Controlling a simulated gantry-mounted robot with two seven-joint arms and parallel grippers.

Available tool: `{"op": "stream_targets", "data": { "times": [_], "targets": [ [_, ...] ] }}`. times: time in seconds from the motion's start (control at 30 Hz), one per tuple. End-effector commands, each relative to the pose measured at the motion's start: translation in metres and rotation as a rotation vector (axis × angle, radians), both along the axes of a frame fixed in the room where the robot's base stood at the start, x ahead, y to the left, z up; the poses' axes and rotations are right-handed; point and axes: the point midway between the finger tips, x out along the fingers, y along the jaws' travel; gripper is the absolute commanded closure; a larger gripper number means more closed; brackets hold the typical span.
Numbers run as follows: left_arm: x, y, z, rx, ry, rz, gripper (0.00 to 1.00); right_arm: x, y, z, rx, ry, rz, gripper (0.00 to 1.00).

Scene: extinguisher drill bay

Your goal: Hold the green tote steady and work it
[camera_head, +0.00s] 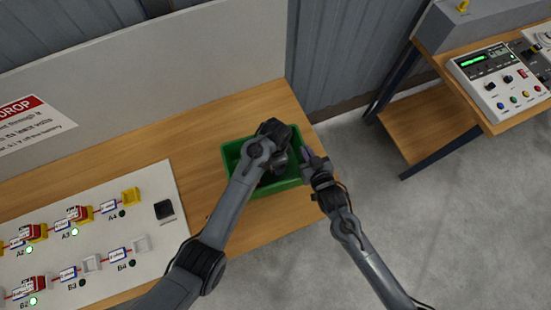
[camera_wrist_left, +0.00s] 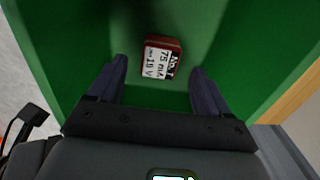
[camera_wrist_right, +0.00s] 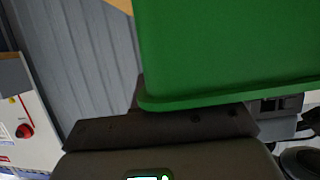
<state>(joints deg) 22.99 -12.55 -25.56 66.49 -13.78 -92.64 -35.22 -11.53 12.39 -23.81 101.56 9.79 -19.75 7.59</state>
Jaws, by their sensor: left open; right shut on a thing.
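The green tote (camera_head: 229,157) stands on the wooden table near its right end. My left gripper (camera_head: 279,163) reaches down into the tote; in the left wrist view its two fingers (camera_wrist_left: 158,65) are apart. A small dark red block (camera_wrist_left: 161,58) with a white label reading about "75 mA 19 V" lies inside the tote, in view between those fingertips and not gripped. My right gripper (camera_head: 307,158) is shut on the tote's right rim. In the right wrist view the green wall (camera_wrist_right: 235,50) fills the upper right and hides its fingers.
A white board (camera_head: 155,240) with red blocks in holders, empty holders and green lights lies on the left of the table (camera_head: 200,120). A low grey wall (camera_head: 170,75) stands behind. A second bench at right carries a control box (camera_head: 500,85). Bare floor lies right of the table.

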Motion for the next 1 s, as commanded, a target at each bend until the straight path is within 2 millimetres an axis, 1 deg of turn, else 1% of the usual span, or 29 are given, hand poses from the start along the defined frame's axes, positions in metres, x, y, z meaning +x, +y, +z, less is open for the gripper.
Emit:
{"op": "stream_targets", "data": {
  "times": [0.13,0.17,0.3,0.33,0.6,0.73,0.87,1.0],
  "targets": [
    [0.0,0.0,0.0,0.0,0.0,0.0,0.21,0.0,-0.001,0.0,-0.001,0.001,-0.002,1.0],
    [0.0,0.0,0.0,0.0,0.0,0.0,0.21,0.0,-0.001,0.0,-0.001,0.001,-0.002,0.87],
    [0.0,0.0,0.0,0.0,0.0,0.0,0.21,0.0,-0.001,0.0,-0.001,0.001,-0.001,0.66],
    [0.0,0.0,0.0,0.0,0.0,0.0,0.21,0.0,-0.001,0.0,-0.001,0.001,-0.001,0.62],
    [0.0,0.0,0.0,0.0,0.0,0.0,0.21,0.0,0.0,0.0,0.0,0.0,0.0,0.62],
    [0.0,0.0,0.0,0.0,0.0,0.0,0.21,-0.005,-0.001,0.002,0.0,0.0,0.0,0.62],
    [0.0,0.0,0.0,0.0,0.0,0.0,0.21,-0.018,-0.004,0.006,0.0,0.002,0.0,0.62],
    [0.0,0.0,0.0,0.0,0.0,0.0,0.21,-0.04,-0.009,0.016,-0.001,0.002,0.001,0.62]
  ]
}}
